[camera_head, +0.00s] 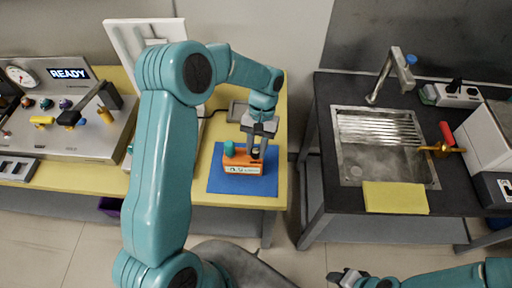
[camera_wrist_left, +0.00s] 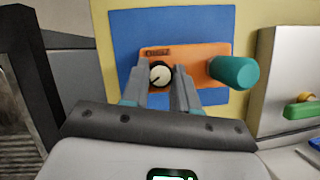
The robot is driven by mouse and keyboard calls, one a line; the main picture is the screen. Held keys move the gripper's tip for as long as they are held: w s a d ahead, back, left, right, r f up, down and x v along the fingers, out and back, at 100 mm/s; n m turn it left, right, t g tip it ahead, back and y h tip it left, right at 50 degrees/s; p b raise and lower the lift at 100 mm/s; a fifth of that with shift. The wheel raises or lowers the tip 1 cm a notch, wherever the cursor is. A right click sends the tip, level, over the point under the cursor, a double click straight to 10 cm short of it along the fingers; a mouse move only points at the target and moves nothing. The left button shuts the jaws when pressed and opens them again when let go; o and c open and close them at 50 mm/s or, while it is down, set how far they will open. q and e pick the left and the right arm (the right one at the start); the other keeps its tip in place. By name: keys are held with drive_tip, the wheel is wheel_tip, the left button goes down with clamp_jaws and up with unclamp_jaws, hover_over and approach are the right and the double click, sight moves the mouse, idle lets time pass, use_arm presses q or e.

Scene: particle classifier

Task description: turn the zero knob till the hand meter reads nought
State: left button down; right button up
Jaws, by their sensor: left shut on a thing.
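The hand meter (camera_head: 241,169) is a small orange box with a teal grip (camera_head: 230,149), lying on a blue mat (camera_head: 226,187). Its zero knob (camera_wrist_left: 160,73) is round and dark with a pale pointer mark, beside the teal grip. My left gripper (camera_head: 257,147) is over the meter. In the left wrist view its two fingers (camera_wrist_left: 160,80) stand on either side of the knob and are shut on it. A label or readout on the box is too small to read. My right gripper (camera_head: 347,276) is at the bottom edge, away from the meter, its jaws unclear.
The yellow table (camera_head: 85,178) carries a grey control panel (camera_head: 90,143) with a READY screen (camera_head: 69,73) and a dial gauge (camera_head: 19,76) at the left. A dark bench with a metal sink (camera_head: 352,170) and a yellow cloth (camera_head: 395,197) stands at the right, across a gap.

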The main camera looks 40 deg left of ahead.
use_arm(q)
drive_tip(key=shift+m, duration=0.6)
drive_tip(key=shift+y, duration=0.3)
drive_tip(key=c, duration=0.8)
unclamp_jaws()
drive_tip(key=shift+c, duration=0.2)
drive_tip(key=shift+w, duration=0.1)
drive_tip(key=v, duration=1.6)
drive_tip(key=shift+r+b, duration=0.15)
drive_tip(key=shift+b, duration=0.2)
drive_tip(key=shift+d, duration=0.1)
